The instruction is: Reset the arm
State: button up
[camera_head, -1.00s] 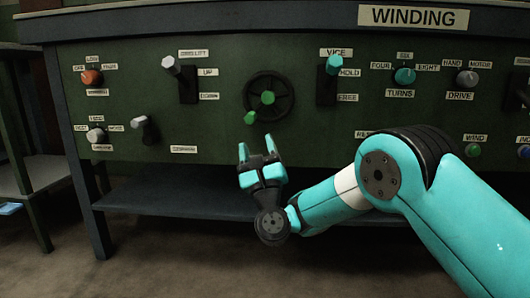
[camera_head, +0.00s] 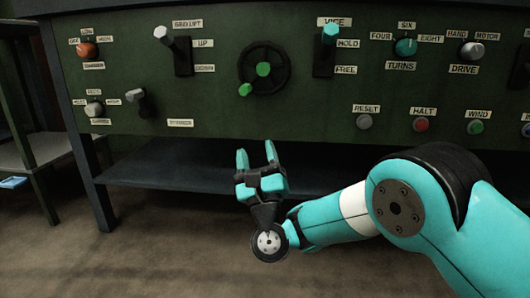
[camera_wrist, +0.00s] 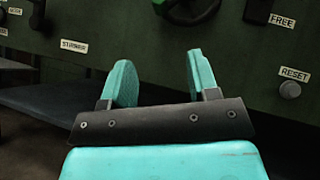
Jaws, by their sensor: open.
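My gripper (camera_head: 257,160) is open and empty in the head view, with its two teal fingers pointing up. It is in front of the lower edge of the green control panel (camera_head: 300,115), below the black handwheel (camera_head: 283,68) with green knobs, and touches nothing that I can see. In the wrist view my gripper (camera_wrist: 160,82) also shows open, with nothing between its fingers. The handwheel (camera_wrist: 190,12) is partly cut off at the top of that view.
The panel carries a vice lever (camera_head: 330,36), a grid lift lever (camera_head: 163,34), an orange knob (camera_head: 87,49), a turns knob (camera_head: 404,47), a drive knob (camera_head: 472,49) and reset (camera_head: 365,122), halt (camera_head: 421,125) and wind (camera_head: 475,127) buttons. A dark shelf (camera_head: 190,172) runs below.

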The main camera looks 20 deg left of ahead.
jog(key=s+d+r+n+g+y+p, duration=0.2)
jog(key=r+n+g+p, duration=0.55)
jog(key=r+n, duration=0.35)
jog(key=s+d+r+n+g+y+p, duration=0.2)
jog(key=s+r+n+g+p, duration=0.1)
jog(key=r+n+g+p, duration=0.65)
jog(key=s+d+r+n+g+h+p, duration=0.35)
jog(key=s+d+n+h+p, duration=0.3)
jog(key=s+d, duration=0.65)
jog(key=s+d+r+n+g+h+p, duration=0.35)
jog(key=s+d+n+h+p, duration=0.35)
jog(key=s+d, duration=0.6)
notch_tip(320, 180, up, 36)
jog(key=w+d+m+t+p, duration=0.1)
jog(key=w+m+p, duration=0.1)
jog(key=p, duration=3.5)
jog(key=shift+w+d+r+y, duration=0.25)
jog(key=shift+w+d+y, duration=0.1)
jog(key=shift+y, duration=0.1)
